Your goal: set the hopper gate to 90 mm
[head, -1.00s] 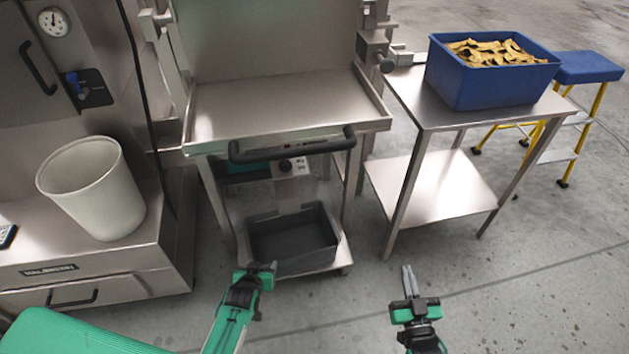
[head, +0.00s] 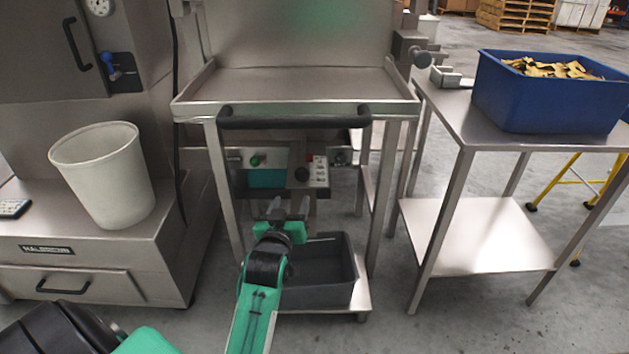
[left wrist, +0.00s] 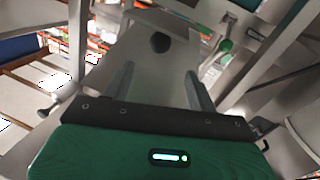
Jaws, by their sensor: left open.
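A control panel under the steel tray table carries a black knob (head: 302,174) beside a pale plate with small marks too fine to read. A green knob (head: 257,160) sits to its left. My left gripper (head: 287,208) is open and empty, below and in front of the panel, apart from the black knob. In the left wrist view a dark round knob (left wrist: 160,42) lies beyond and between the open fingers (left wrist: 160,88), and a green knob (left wrist: 226,46) is to the right. No hopper gate or setting can be made out clearly. My right gripper is out of view.
A black handle bar (head: 293,119) spans the table front above the panel. A dark grey bin (head: 335,296) stands on the low shelf under my arm. A white bucket (head: 103,175) is at left. A blue crate (head: 545,105) stands on the right table (head: 455,120).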

